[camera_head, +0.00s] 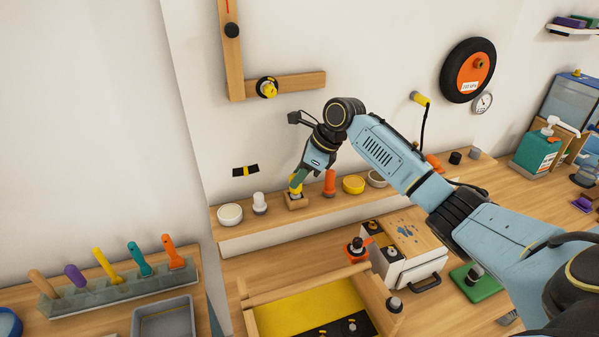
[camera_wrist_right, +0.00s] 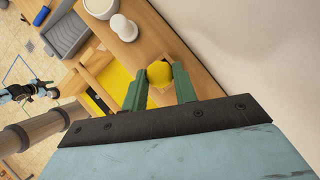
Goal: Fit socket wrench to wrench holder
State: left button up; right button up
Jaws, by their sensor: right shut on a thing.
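My right gripper (camera_head: 298,180) is over the wooden shelf, its fingers pointing down, shut on a yellow piece (camera_head: 296,190). In the right wrist view the piece shows as a round yellow top (camera_wrist_right: 159,73) between the green fingers (camera_wrist_right: 160,88). A small wooden block (camera_head: 295,201) is directly under the piece; whether the piece sits in it or just above it I cannot tell. I cannot make out for certain which thing is the socket wrench or the wrench holder. A small blue and black arm part, likely of my left arm, shows at the left of the right wrist view; its jaws are unclear.
On the shelf (camera_head: 330,205) stand a white bowl (camera_head: 230,214), a white knob (camera_head: 260,203), an orange piece (camera_head: 330,183) and a yellow bowl (camera_head: 353,184). A wooden L-shaped frame (camera_head: 300,83) is on the wall above. A yellow-floored tray (camera_head: 305,304) lies below.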

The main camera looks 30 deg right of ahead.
jog(key=shift+f, duration=0.1)
dwell(0.6)
jog(key=o, duration=1)
jog(key=b+v, duration=0.1)
jog(key=v, duration=1.2)
jog(key=shift+s+r, duration=0.15)
jog(key=shift+r, duration=0.05)
